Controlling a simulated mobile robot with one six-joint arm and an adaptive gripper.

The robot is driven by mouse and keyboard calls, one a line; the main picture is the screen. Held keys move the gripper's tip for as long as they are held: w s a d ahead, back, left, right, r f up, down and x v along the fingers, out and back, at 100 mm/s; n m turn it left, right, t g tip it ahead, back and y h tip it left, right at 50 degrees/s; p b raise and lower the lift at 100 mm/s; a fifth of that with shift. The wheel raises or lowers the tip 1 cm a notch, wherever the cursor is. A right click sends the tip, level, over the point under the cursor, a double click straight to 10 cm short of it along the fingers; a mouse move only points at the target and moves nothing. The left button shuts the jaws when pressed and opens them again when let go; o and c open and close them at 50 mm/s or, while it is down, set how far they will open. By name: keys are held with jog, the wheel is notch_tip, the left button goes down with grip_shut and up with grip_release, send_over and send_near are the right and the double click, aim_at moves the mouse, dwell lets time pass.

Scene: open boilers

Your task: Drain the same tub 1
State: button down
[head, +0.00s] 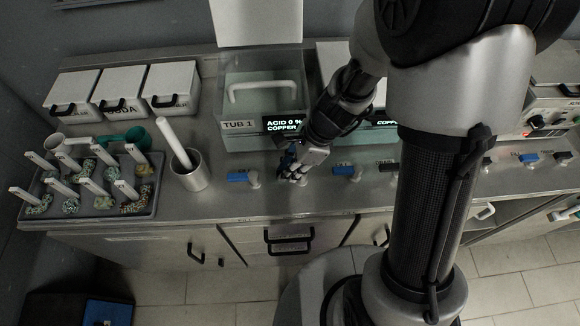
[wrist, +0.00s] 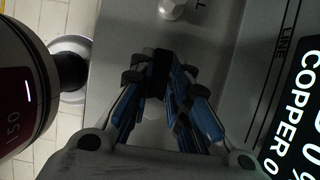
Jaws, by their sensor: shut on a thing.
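Tub 1 (head: 235,103) is a clear-walled tub at the back of the bench, with a white bar handle inside it. Its display (head: 284,125) reads acid 0 % and copper. My gripper (head: 290,172) is down at the bench front, just before the tub's right side. It is shut on a dark valve handle, whose black top (wrist: 157,72) shows between the fingers in the wrist view. The fingers hide most of that handle. A blue valve handle (head: 238,177) stands to its left, apart from the gripper.
More valve handles line the bench front, including a blue one (head: 343,170) and a black one (head: 388,166). A metal cup (head: 190,174) with a white rod and a tray (head: 100,211) of labelled samples stand left. Lidded bins (head: 122,87) are behind.

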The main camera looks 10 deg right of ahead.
jog(key=shift+s+n, duration=0.1)
jog(key=shift+n, duration=0.3)
jog(key=n+p, duration=0.1)
jog(key=n+g+p, duration=0.1)
jog(key=shift+s+d+r+n, duration=0.1)
jog(key=shift+s+n, duration=0.25)
jog(key=shift+n, duration=0.05)
jog(key=n, duration=0.1)
jog(key=n+g+p, duration=0.1)
jog(key=n, duration=0.1)
jog(key=s+n+g+p, duration=0.1)
jog(key=shift+d+n+h, duration=0.25)
jog(key=shift+n+h, duration=0.05)
jog(key=shift+h, duration=0.1)
jog(key=n, duration=0.2)
jog(key=n+g+h+p, duration=0.1)
jog(key=shift+s+d+n, duration=0.3)
jog(key=shift+s+d, duration=0.05)
jog(key=shift+s, duration=0.05)
jog(key=shift+s+d+n+g+h+p, duration=0.15)
jog(key=shift+d+n+h+p, duration=0.15)
jog(key=shift+n, duration=0.55)
jog(key=shift+d+n+g+h+p, duration=0.1)
jog(key=shift+d+n+h+p, duration=0.2)
jog(key=shift+n, duration=0.6)
jog(key=shift+s+d+n+g+h+p, duration=0.15)
jog(key=shift+n+h, duration=0.25)
jog(key=shift+n, duration=0.45)
jog(key=shift+w, duration=0.1)
